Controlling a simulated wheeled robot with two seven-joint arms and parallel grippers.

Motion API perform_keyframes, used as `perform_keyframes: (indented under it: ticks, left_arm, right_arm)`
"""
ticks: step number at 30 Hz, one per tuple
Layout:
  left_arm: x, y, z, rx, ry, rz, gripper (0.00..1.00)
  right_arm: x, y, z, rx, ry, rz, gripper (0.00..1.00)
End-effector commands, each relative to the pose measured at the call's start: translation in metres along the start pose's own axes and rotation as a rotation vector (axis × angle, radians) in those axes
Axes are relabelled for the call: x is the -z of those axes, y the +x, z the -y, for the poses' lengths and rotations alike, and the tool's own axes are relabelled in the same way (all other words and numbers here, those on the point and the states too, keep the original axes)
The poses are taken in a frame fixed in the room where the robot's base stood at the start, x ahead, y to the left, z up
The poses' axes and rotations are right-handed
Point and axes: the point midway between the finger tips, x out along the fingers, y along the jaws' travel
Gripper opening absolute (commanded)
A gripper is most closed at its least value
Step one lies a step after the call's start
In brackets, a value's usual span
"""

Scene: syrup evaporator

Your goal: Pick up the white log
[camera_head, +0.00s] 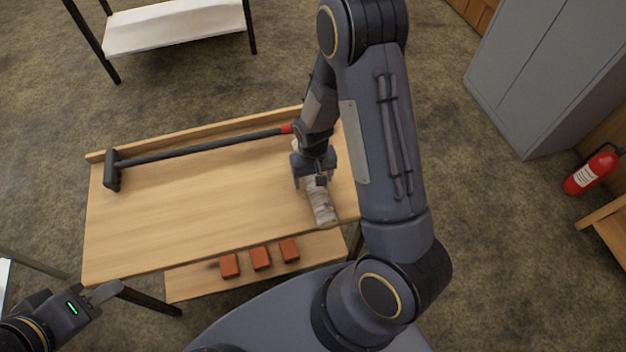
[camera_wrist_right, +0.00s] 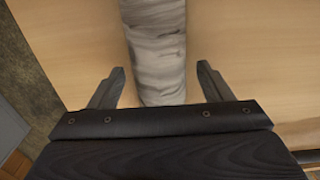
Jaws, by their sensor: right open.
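The white log (camera_head: 321,205) has pale, grey-streaked bark and lies on the right part of the wooden table (camera_head: 200,215). My right gripper (camera_head: 312,184) is over the log, and its palm hides part of it. In the right wrist view the log (camera_wrist_right: 157,50) runs between the two spread fingers of my right gripper (camera_wrist_right: 160,88), with a gap on each side. That gripper is open. My left gripper (camera_head: 103,293) is at the lower left, off the table and far from the log. Its jaw opening cannot be made out.
A long-handled black tool (camera_head: 200,148) with a red end lies along the table's back. Several red-brown blocks (camera_head: 261,258) sit on a lower shelf in front. A white-topped table (camera_head: 170,25), a grey cabinet (camera_head: 545,70) and a fire extinguisher (camera_head: 590,172) stand apart. The table's middle is clear.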

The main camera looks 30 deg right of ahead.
Motion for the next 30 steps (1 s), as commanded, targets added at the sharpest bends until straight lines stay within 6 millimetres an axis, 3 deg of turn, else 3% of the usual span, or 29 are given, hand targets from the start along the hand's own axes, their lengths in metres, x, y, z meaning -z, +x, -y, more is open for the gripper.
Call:
perform_keyframes:
  ticks: [8,20,30]
  left_arm:
    - [0.0,0.0001,0.0,0.0,0.0,0.0,0.36]
    - [0.0,0.0001,0.0,0.0,0.0,0.0,0.36]
    - [0.0009,-0.0017,-0.0008,0.0,0.0,0.0,0.36]
  right_arm:
    - [0.0003,0.0023,0.0002,0.001,0.0,-0.002,0.7]
    - [0.0001,0.0021,0.0002,0.001,0.0,-0.001,0.17]
    - [0.0007,-0.0008,0.0002,0.001,0.0,-0.002,0.15]
